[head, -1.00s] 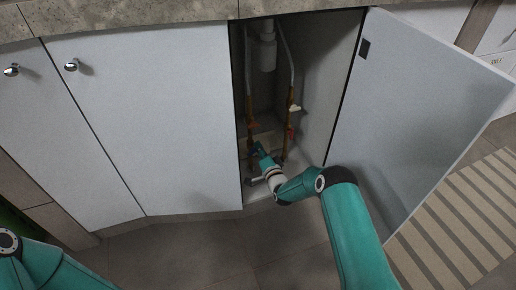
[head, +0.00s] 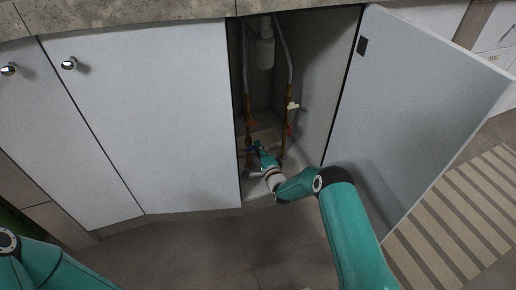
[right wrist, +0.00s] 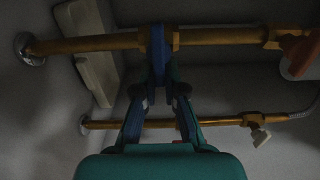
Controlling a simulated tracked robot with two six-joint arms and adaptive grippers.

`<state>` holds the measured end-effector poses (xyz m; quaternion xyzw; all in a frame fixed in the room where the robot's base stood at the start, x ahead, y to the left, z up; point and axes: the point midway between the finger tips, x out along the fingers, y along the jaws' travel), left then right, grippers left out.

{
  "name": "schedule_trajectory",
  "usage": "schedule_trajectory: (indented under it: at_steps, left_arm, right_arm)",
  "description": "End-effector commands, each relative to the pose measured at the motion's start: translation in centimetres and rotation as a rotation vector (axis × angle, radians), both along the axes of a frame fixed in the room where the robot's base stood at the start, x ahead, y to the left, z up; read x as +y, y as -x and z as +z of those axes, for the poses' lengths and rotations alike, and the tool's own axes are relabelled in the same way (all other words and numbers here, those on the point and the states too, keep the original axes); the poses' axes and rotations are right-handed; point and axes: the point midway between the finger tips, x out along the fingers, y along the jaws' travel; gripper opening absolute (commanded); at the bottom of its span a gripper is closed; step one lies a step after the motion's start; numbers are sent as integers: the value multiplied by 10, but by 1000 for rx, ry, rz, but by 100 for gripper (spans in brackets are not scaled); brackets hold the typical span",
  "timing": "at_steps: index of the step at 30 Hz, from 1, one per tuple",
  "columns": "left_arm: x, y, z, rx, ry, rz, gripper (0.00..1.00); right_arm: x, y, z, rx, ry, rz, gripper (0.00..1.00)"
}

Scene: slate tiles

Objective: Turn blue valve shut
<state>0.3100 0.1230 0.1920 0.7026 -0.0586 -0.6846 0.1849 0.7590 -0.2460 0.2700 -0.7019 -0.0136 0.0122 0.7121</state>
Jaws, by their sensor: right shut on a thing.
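The blue valve (right wrist: 157,45) sits on a brass-coloured pipe in the right wrist view, its blue handle lying across the pipe there. My right gripper (right wrist: 159,82) is shut on this handle, one fingertip on each side. In the head view, my right gripper (head: 260,148) reaches low into the open cabinet, at the left pipe. Only a small dark-blue bit of the valve (head: 250,150) shows there beside the fingers. My left arm shows at the bottom left, but its gripper is out of the picture.
Red handles (head: 289,130) and a cream handle (head: 293,105) sit on the pipes close by. A white drain trap (head: 265,52) hangs above. The open door (head: 425,110) stands right of my right arm. Closed doors (head: 145,120) are at left.

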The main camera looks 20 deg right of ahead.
Motion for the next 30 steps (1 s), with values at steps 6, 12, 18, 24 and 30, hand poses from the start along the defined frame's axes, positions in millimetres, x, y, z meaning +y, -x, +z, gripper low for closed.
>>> schedule_trajectory:
  at_steps: [6, 12, 18, 24, 30]
  left_arm:
    - [0, 0, 0, 0, 0, 0, 40]
    - [0, 0, 0, 0, 0, 0, 40]
    - [0, 0, 0, 0, 0, 0, 40]
    - [0, 0, 0, 0, 0, 0, 40]
    - [0, 0, 0, 0, 0, 0, 40]
  right_arm:
    - [-6, 2, -5, 9, -5, -13, 11]
    - [-4, 1, -3, 7, -3, -8, 35]
    - [-2, 1, -2, 4, -1, -5, 35]
    - [-2, 6, -2, 5, -1, -3, 35]
    - [-2, 27, -2, 6, -1, -3, 35]
